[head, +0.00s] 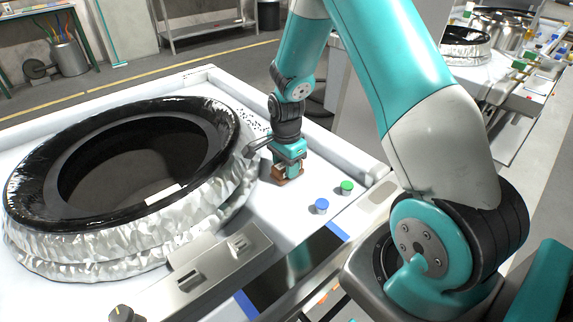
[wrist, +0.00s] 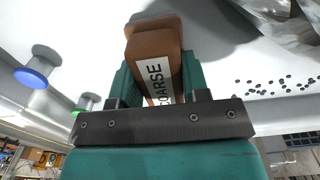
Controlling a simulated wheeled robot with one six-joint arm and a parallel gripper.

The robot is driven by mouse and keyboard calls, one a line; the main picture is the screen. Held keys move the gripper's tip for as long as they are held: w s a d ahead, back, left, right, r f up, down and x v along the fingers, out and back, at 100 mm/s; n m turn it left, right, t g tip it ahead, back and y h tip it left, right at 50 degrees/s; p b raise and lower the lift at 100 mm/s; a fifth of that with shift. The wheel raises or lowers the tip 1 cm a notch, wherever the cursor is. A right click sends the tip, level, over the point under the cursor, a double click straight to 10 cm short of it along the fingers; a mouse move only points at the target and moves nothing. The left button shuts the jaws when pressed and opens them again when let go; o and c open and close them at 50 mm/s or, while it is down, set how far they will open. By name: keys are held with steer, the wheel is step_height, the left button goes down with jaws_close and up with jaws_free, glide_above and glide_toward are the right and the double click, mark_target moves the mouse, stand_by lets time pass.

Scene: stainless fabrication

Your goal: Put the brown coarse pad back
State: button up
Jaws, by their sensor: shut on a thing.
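The brown coarse pad (wrist: 154,46) is a brown block with a white label reading "COARSE" in the wrist view. My gripper (wrist: 152,88) is shut on it, with a teal finger on each side. In the head view my gripper (head: 289,165) points down at the white worktop, right of the large foil-wrapped ring. The pad's lower part (head: 280,180) shows brown below the fingers, at or just above the worktop; I cannot tell whether it touches.
The foil-wrapped ring (head: 215,205) with a dark top fills the left of the white worktop (head: 285,210). A blue knob (head: 321,206) and a green knob (head: 346,187) stand right of my gripper. A grey metal fixture (head: 222,262) lies in front. Small dark specks lie behind my gripper.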

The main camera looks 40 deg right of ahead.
steer(key=shift+f, duration=0.15)
steer(key=o, duration=0.9)
